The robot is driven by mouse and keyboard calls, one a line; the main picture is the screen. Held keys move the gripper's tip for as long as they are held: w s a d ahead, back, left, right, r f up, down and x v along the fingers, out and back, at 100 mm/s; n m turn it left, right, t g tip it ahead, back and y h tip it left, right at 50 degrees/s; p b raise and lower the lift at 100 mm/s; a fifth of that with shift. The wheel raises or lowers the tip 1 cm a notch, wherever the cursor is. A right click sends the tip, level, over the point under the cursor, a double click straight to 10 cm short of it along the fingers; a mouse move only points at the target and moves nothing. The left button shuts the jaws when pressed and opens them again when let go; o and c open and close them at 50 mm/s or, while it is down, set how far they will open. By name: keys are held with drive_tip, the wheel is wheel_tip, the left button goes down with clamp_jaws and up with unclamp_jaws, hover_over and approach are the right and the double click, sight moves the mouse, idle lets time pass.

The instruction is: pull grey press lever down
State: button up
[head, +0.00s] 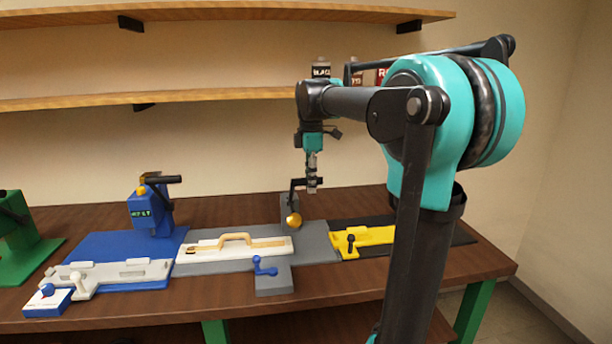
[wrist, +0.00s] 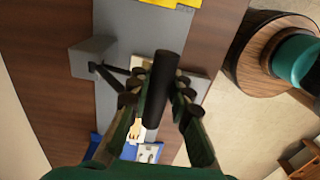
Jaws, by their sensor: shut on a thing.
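The grey press (head: 290,207) stands at the back of the grey station, with a round gold part (head: 293,220) low on its front. It also shows as a grey block in the wrist view (wrist: 88,58). Its dark lever arm (head: 298,183) runs from the press toward my gripper (head: 312,184). In the wrist view the black lever handle (wrist: 166,75) lies between the fingers of my gripper (wrist: 160,92), which is shut on it. The handle is above the station, and in the head view my gripper mostly hides it.
Below the press, a white plate (head: 210,249) with a tan handle-shaped piece (head: 237,237) lies on the grey base (head: 318,240). A blue clamp lever (head: 264,267) stands in front. The blue press (head: 150,212) is at left, a yellow fixture (head: 372,237) at right. Shelves hang above.

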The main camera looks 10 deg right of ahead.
drive_tip(key=shift+s+f, duration=0.15)
drive_tip(key=s+f, duration=0.5)
drive_tip(key=f, duration=0.4)
drive_tip(key=shift+f, duration=0.35)
idle(2.0)
idle(0.4)
drive_tip(key=o, duration=0.9)
drive_tip(key=shift+w+r, duration=0.1)
drive_tip(key=shift+r, duration=0.05)
drive_tip(key=shift+r, duration=2.9)
